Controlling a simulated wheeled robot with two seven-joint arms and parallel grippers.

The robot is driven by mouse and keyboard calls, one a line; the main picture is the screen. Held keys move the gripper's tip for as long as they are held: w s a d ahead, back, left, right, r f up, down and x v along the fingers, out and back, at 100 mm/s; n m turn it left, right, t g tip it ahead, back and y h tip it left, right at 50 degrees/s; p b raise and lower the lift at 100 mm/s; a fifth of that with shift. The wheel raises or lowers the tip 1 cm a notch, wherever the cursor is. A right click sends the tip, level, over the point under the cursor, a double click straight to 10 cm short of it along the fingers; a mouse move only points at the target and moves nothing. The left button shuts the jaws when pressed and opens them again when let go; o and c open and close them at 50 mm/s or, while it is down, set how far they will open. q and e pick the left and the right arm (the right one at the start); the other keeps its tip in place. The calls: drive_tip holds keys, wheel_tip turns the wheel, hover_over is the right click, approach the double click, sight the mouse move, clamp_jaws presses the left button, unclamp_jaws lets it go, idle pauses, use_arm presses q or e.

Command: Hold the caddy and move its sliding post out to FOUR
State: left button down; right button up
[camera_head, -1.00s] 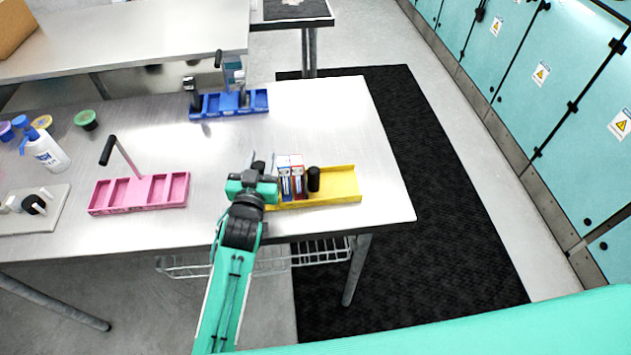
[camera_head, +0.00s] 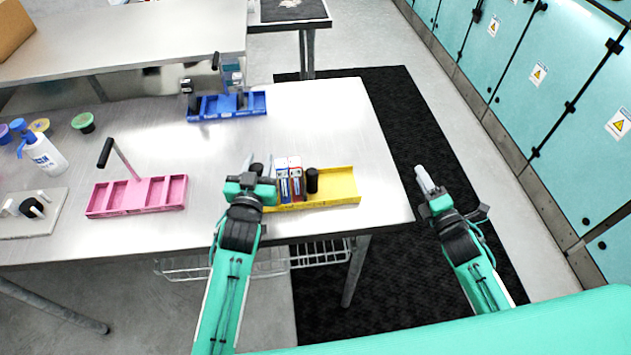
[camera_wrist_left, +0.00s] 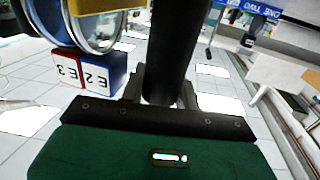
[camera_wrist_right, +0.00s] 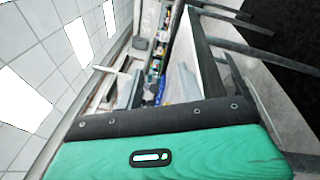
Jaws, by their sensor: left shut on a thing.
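The yellow caddy (camera_head: 335,188) lies near the front right of the metal table. My left gripper (camera_head: 254,170) is at its left end, shut on a black upright cylinder (camera_wrist_left: 168,50), which looks like the caddy's handle. White-red and white-blue boxes (camera_head: 289,180) stand in the caddy just right of this gripper. A short black post (camera_head: 312,180) stands right of the boxes. The caddy's right part is empty. The caddy's left end is hidden by my gripper. My right gripper (camera_head: 424,180) is empty and open, off the table's right edge and apart from the caddy.
A pink caddy (camera_head: 137,196) with a tilted black handle lies at left. A blue caddy (camera_head: 227,106) with objects in it stands at the back. A white bottle (camera_head: 43,154) and small tubs are at far left. A wire basket (camera_head: 320,252) hangs under the table's front.

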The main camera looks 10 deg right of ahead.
sight(314, 180)
drive_tip(key=s+a+n, duration=0.1)
drive_tip(key=a+n, duration=0.1)
drive_tip(key=a, duration=0.1)
drive_tip(key=a+n, duration=0.3)
drive_tip(key=a, duration=0.1)
drive_tip(key=s+a+n+y, duration=0.1)
drive_tip(key=a+n, duration=0.1)
drive_tip(key=a, duration=0.2)
drive_tip(key=shift+s+a+r+n, duration=0.2)
drive_tip(key=shift+s+r+n, duration=0.1)
drive_tip(key=shift+s+r, duration=0.05)
drive_tip(key=s+a+n+g, duration=0.1)
drive_tip(key=s+a+n, duration=0.55)
drive_tip(key=a, duration=0.55)
drive_tip(key=x, duration=1.2)
drive_tip(key=shift+a+f, duration=0.15)
drive_tip(key=shift+a, duration=0.1)
